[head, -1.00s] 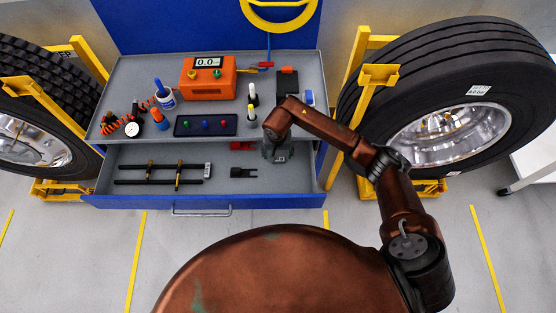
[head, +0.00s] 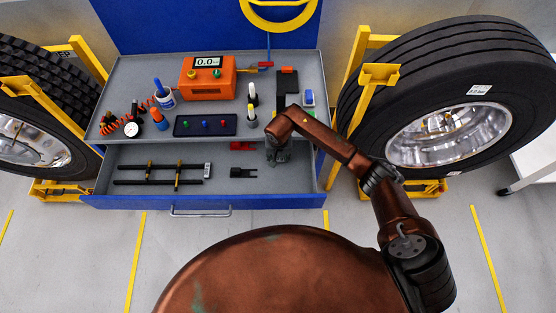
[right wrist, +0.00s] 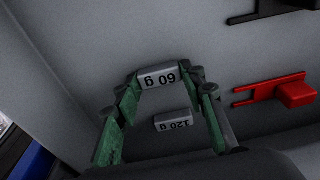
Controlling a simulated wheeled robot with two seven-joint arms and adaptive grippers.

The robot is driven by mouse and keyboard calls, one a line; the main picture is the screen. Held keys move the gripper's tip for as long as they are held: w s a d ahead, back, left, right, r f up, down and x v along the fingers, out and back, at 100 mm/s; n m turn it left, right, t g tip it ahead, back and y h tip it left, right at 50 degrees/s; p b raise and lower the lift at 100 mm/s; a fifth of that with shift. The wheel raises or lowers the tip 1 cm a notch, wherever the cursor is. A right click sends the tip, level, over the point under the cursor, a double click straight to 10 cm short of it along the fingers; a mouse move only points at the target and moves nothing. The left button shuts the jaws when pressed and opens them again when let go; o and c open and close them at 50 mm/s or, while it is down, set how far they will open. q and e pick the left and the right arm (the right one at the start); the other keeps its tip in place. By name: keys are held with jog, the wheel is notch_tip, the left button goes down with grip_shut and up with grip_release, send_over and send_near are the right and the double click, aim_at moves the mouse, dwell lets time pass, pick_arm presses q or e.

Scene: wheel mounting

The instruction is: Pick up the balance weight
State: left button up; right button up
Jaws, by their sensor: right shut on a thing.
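My right gripper (head: 278,157) is inside the open drawer of the blue and grey cart, at its right end. The right wrist view shows its green fingers (right wrist: 159,87) closed on a small grey balance weight (right wrist: 159,75) marked "60 g". In the head view my gripper hides both weights. My left gripper is not in view.
A red tool (right wrist: 290,93) lies on the drawer floor beside the gripper. A black fork-shaped piece (head: 243,173) and black rods (head: 160,182) lie left of it. The worktop above holds an orange box (head: 208,77) and marker-like sticks. A large wheel (head: 455,125) stands right.

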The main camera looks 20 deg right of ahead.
jog(key=c, duration=0.5)
